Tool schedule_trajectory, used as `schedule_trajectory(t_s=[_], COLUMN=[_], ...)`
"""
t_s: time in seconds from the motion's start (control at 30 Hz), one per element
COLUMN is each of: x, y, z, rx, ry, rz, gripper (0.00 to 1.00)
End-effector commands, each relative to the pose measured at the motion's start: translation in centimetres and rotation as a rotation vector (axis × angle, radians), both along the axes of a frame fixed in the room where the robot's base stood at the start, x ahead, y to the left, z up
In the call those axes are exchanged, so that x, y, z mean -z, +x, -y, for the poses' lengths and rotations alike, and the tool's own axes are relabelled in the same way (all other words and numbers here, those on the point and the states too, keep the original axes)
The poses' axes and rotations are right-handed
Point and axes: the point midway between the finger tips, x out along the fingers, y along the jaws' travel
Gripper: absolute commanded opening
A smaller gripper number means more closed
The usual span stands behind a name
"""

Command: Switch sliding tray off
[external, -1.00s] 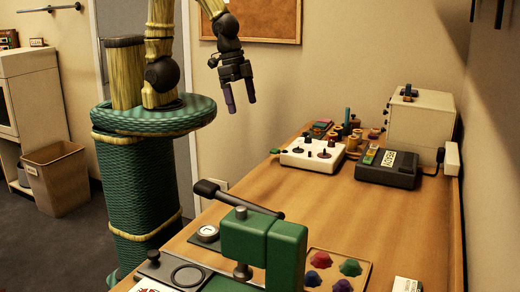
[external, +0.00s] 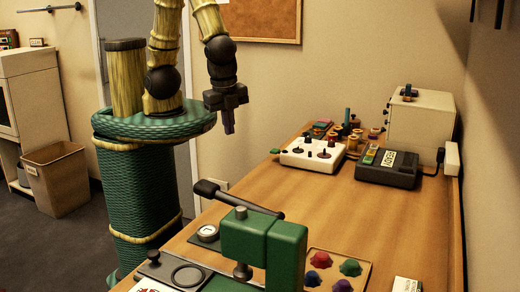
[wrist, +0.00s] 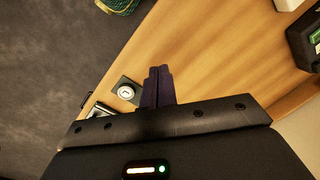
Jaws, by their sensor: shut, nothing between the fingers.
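My gripper (external: 228,128) hangs in the air near the column, left of the table, pointing down. In the wrist view its two dark fingers (wrist: 159,80) are together with nothing between them. A green press (external: 262,240) with a black-knobbed lever (external: 240,200) stands at the table's near end. A grey plate with a dark ring (external: 188,276) lies at its left; I cannot tell whether this is the sliding tray. A round white dial (external: 208,232) sits on a dark plate behind it. The dial also shows in the wrist view (wrist: 125,92), left of the fingers. No tray switch is clearly identifiable.
A white panel with knobs (external: 312,156), a black device with a green display (external: 388,168) and a cream box (external: 420,120) stand at the table's far end. A tray of coloured gems (external: 335,262) lies right of the press. The middle of the wooden table (external: 340,215) is clear.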

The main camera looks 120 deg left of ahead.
Motion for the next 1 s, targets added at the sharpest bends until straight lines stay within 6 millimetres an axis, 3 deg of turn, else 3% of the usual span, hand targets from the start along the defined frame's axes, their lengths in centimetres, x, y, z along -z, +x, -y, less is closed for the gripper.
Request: schedule_trajectory(t_s=[0.1,0.63,1.0], x=[1.8,7.5,11.0], y=[-0.1,-1.2,-3.7], z=[2.3,12.0,20.4], rx=[0.172,0.866,1.298], ry=[0.076,0.489,0.846], rz=[-0.057,-0.191,-0.162], gripper=[0.0,0.0,0.0])
